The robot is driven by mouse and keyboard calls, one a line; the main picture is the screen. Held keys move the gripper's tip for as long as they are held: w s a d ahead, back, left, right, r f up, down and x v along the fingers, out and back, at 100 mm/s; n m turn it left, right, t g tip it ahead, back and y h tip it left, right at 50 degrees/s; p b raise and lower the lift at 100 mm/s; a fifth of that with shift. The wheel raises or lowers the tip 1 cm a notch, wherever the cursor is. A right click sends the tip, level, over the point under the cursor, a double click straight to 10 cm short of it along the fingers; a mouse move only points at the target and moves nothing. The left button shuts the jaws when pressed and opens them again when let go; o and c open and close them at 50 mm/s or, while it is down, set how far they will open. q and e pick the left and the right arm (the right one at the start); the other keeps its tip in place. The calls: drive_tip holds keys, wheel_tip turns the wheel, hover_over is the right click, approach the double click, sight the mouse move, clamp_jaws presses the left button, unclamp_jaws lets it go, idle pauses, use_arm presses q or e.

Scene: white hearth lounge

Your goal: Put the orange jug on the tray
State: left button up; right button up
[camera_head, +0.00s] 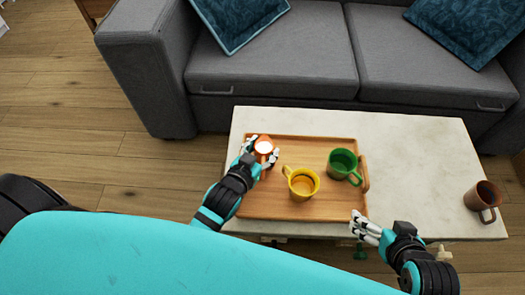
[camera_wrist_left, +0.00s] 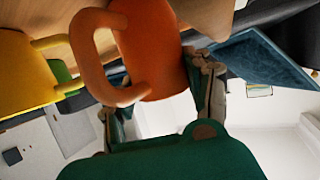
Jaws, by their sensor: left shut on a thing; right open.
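The orange jug (camera_head: 264,147) is at the upper left of the wooden tray (camera_head: 320,210) in the head view. My left gripper (camera_head: 262,158) is shut on it. In the left wrist view the orange jug (camera_wrist_left: 155,45) fills the upper middle, its handle toward the left, between the fingers of my left gripper (camera_wrist_left: 165,95). I cannot tell whether the jug's base touches the tray. My right gripper (camera_head: 362,226) is open and empty at the table's front edge, just right of the tray's lower right corner.
A yellow mug (camera_head: 303,190) and a green mug (camera_head: 342,165) stand on the tray to the right of the jug. A brown mug (camera_head: 481,200) stands at the right end of the pale table (camera_head: 420,150). A grey sofa (camera_head: 270,65) stands behind. The table between tray and brown mug is clear.

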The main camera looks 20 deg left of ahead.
drive_tip(key=shift+w+r, duration=0.15)
drive_tip(key=shift+w, duration=0.05)
use_arm(q)
drive_tip(key=shift+f, duration=0.1)
use_arm(e)
drive_tip(key=shift+a, duration=0.1)
use_arm(q)
drive_tip(key=o, duration=1.5)
